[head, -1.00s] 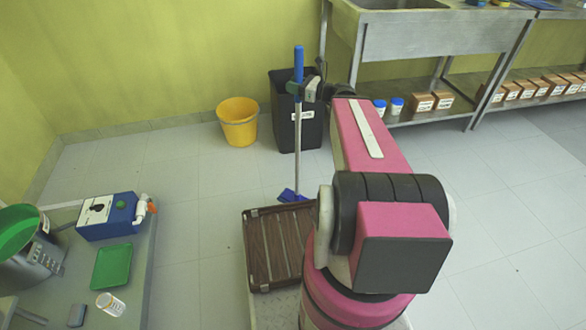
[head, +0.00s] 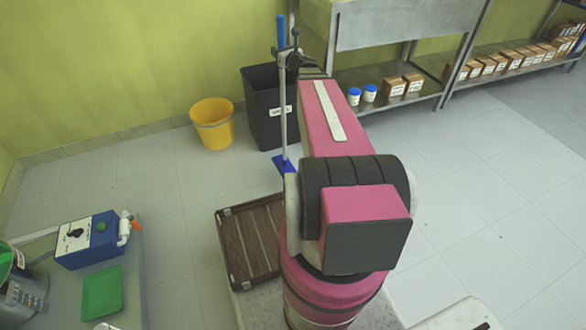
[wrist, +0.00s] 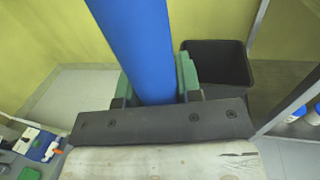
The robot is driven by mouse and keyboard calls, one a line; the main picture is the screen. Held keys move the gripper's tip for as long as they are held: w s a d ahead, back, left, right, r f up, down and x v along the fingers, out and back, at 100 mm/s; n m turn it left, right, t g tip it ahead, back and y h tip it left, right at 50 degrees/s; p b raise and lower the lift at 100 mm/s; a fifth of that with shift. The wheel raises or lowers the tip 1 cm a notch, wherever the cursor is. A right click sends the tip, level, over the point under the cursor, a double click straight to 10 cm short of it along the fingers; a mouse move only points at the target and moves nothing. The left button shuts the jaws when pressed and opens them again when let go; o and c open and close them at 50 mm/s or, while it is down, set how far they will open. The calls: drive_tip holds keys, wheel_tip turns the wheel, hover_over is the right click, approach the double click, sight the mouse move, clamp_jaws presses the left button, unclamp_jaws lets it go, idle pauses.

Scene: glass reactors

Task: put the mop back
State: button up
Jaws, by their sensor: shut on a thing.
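The mop has a blue grip (head: 281,32), a thin metal pole (head: 284,110) and a blue head (head: 284,164). It is held nearly upright in front of the black bin in the head view. In the wrist view the blue grip (wrist: 137,45) rises between my gripper's green fingers (wrist: 155,85). The lower end of the mop is partly hidden behind my arm in the head view, so I cannot tell if it touches the floor. No mop holder is clearly visible.
A yellow bucket (head: 213,124) and a black bin (head: 264,108) stand by the wall. A steel sink table (head: 400,28) is at the back right. A brown slatted crate (head: 240,255) is beside my base. The right floor is clear.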

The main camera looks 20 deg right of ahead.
drive_tip(key=w+d+f+h, duration=0.1)
drive_tip(key=w+d+f, duration=0.7)
drive_tip(key=w+f, duration=0.2)
drive_tip(key=shift+d+f+m, duration=0.3)
drive_tip(key=shift+f+m, duration=0.1)
drive_tip(key=shift+f, duration=0.2)
idle(0.4)
drive_tip(key=o, duration=0.9)
drive_tip(key=shift+o, duration=0.2)
